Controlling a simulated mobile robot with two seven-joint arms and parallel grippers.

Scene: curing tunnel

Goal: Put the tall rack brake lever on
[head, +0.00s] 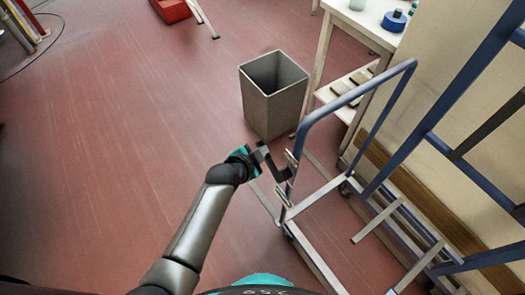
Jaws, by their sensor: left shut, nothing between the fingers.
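A blue tubular rack frame (350,101) with a grey wheeled base (318,262) stands right of centre. A taller blue frame (447,104) rises at the right edge; I cannot tell for sure which is the tall rack. My left gripper (283,172) is shut and empty, at the near left upright of the first frame. Small pale pieces show there, one beside the fingers and one lower (282,197). I cannot tell whether either is the brake lever, nor whether it is on or off. Contact is also unclear. My right gripper is out of view.
A grey open bin (272,107) stands just beyond the gripper. Behind it is a white table (350,20) with a blue round item (394,20). A red object (170,10) lies at the top. The red floor on the left is clear.

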